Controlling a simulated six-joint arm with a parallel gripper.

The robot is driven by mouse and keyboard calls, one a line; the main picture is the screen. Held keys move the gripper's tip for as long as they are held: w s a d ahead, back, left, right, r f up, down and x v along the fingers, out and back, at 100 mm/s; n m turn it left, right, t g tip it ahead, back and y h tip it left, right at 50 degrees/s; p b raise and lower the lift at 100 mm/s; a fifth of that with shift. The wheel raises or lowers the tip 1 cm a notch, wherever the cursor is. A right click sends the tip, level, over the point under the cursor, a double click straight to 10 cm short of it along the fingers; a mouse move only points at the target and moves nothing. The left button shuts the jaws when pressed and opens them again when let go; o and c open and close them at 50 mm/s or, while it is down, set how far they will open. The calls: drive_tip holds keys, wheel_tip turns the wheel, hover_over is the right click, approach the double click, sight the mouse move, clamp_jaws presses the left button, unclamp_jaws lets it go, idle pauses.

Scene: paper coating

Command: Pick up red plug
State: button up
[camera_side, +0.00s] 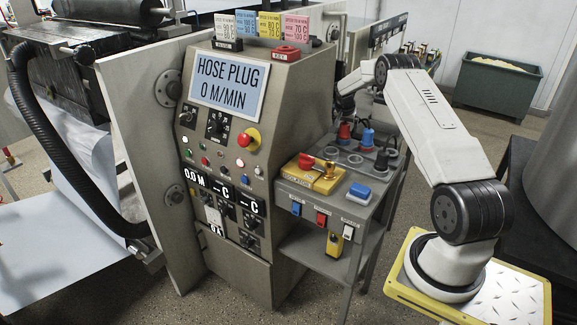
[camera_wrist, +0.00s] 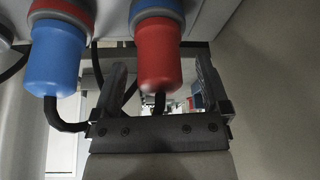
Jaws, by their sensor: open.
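The red plug (camera_wrist: 157,55) hangs large in the wrist view, with a dark cable running down from it. My gripper (camera_wrist: 160,66) is open, one finger to each side of the plug in that picture. I cannot tell whether the plug is fully between the fingers or still beyond them. A blue plug (camera_wrist: 55,62) with a dark cable is to the left, outside the fingers. In the side view a red plug (camera_side: 344,131) stands upright on the grey cart's top. My gripper's fingers are not clear there.
In the side view, a blue plug (camera_side: 367,137) stands close to the red one among round sockets on the grey cart (camera_side: 335,215). The control panel (camera_side: 228,85) reads "HOSE PLUG".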

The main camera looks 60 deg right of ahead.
sight(346, 124)
idle(0.5)
clamp_jaws()
drive_tip(key=shift+r, duration=1.4)
drive_tip(key=shift+s+a+r, duration=0.25)
drive_tip(key=shift+s+r, duration=0.05)
drive_tip(key=shift+r, duration=0.35)
drive_tip(key=s+a+r, duration=0.8)
drive_tip(key=s+a, duration=0.1)
drive_tip(key=shift+s+r, duration=0.25)
drive_tip(key=shift+r, duration=0.15)
